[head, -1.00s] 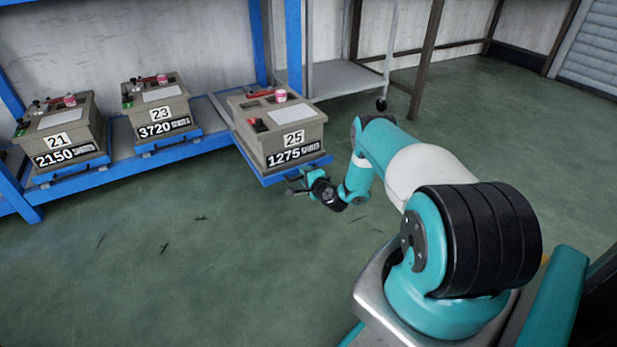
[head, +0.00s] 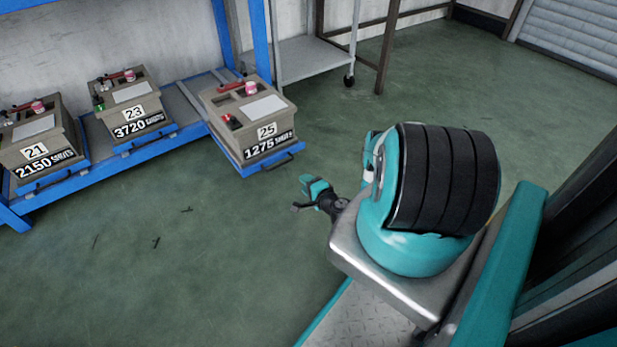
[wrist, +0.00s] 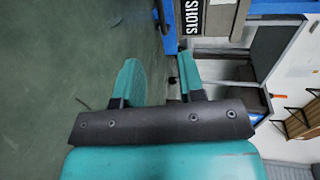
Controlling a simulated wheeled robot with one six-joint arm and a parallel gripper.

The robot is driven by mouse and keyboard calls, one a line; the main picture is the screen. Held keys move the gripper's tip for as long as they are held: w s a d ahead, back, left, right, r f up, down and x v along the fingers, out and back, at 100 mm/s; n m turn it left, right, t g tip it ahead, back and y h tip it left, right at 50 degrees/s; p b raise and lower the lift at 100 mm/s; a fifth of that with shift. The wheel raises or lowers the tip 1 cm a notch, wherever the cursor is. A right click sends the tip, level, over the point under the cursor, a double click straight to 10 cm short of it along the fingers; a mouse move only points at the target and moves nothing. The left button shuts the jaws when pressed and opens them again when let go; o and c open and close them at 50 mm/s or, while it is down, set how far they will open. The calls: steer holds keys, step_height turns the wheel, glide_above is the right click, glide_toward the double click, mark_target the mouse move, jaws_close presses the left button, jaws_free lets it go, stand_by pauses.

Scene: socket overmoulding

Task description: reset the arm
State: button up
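My arm (head: 430,190) is folded in close over my base in the head view. My gripper (head: 306,194) hangs just left of the base, above the green floor and apart from the boxes. In the wrist view the two teal fingers of my gripper (wrist: 160,80) stand apart with nothing between them, so it is open and empty. The grey-brown box numbered 25 (head: 250,118) sits on a pulled-out blue tray up and to the left of the gripper. Part of that box (wrist: 210,18) shows at the top of the wrist view.
Boxes 23 (head: 128,110) and 21 (head: 38,140) sit on the blue rack (head: 185,140) at left. A grey wheeled cart (head: 310,55) stands behind. The floor (head: 210,265) between rack and base is clear except for small dark marks.

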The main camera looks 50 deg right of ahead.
steer(key=shift+s+a, duration=0.15)
steer(key=shift+s, duration=0.3)
steer(key=shift+r, duration=0.15)
